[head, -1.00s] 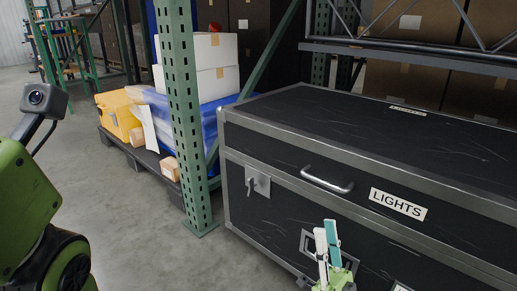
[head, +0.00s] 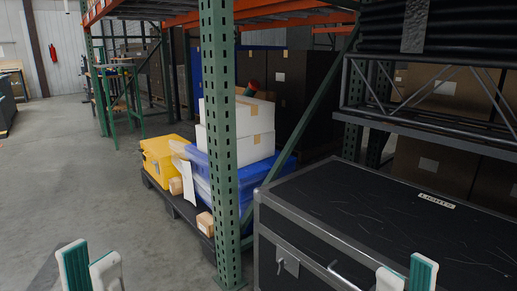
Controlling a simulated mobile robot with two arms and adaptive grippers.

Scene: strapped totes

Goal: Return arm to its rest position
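My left gripper (head: 90,268) shows at the bottom left edge of the head view, its white and teal fingertips pointing up over bare floor. My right gripper (head: 407,277) shows at the bottom right, its white and teal fingertips in front of the black case (head: 375,220) labelled LIGHTS. Both hands are cut off by the lower edge, and the gap between the fingers of each is unclear. I see nothing held in either one. Contact between the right fingertips and the case cannot be told.
A green rack post (head: 219,140) stands near the middle, left of the case. Grey floor (head: 60,180) is open at the left.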

